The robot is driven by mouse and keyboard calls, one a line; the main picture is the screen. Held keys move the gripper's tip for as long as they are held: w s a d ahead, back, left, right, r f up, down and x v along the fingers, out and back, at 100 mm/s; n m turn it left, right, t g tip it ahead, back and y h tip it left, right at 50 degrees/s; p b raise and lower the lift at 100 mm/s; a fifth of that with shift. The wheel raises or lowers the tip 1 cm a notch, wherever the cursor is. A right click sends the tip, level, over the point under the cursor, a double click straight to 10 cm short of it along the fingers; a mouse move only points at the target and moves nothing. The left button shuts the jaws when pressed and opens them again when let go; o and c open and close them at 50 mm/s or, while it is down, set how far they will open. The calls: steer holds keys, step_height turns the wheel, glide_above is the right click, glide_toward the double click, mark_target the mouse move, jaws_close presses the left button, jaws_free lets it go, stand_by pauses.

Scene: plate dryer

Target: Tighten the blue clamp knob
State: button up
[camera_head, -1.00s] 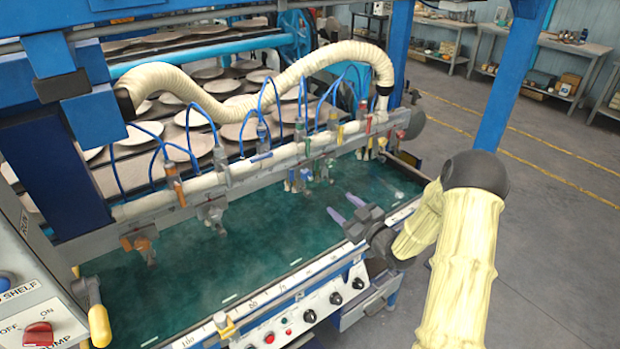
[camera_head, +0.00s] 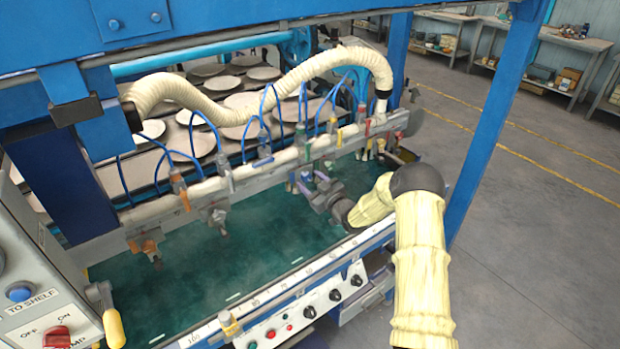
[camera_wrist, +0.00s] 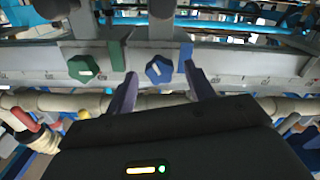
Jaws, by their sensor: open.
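The blue clamp knob (camera_wrist: 159,69) shows in the wrist view, a faceted knob with a pale mark on its face. It sits on the grey rail (camera_wrist: 230,62). My gripper (camera_wrist: 160,78) is open, with one purple finger to the left of the knob and one to the right. The knob appears between the fingertips, slightly beyond them; I cannot tell whether they touch it. In the head view my gripper (camera_head: 312,186) is up against the clamp row, and I cannot make out the blue knob there.
A green knob (camera_wrist: 83,68) sits left of the blue one. A cream pipe (camera_wrist: 70,103) runs along the rail. In the head view, a cream hose (camera_head: 240,84) and several thin blue tubes arch above the clamps. The green bed (camera_head: 240,262) is clear in front.

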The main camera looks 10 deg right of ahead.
steer(key=shift+w+a, duration=0.25)
steer(key=shift+w, duration=0.2)
steer(key=c, duration=1)
steer(key=shift+o, duration=0.2)
